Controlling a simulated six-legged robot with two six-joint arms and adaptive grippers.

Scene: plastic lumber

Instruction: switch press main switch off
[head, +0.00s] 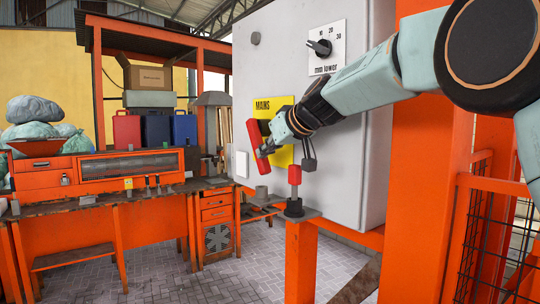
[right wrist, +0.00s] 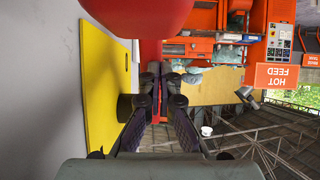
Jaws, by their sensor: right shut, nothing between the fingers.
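The main switch is a yellow plate marked MAINS (head: 272,104) on the grey cabinet, with a long red handle (head: 253,138) standing out from it, leaning slightly, its top to the left. My right gripper (head: 264,151) comes in from the right, shut and empty, its fingertips at the handle's lower half. Whether they touch it I cannot tell. In the right wrist view the shut fingers (right wrist: 160,82) show beside the yellow plate (right wrist: 105,80), and a large red shape (right wrist: 150,15), likely the handle, fills the top close by. My left gripper is out of view.
The grey cabinet (head: 350,180) also carries a rotary knob (head: 320,47) above right. A red-topped lever (head: 294,176) stands on an orange post below the gripper. An orange workbench (head: 100,170) with coloured cases is at the left. The paved floor between is open.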

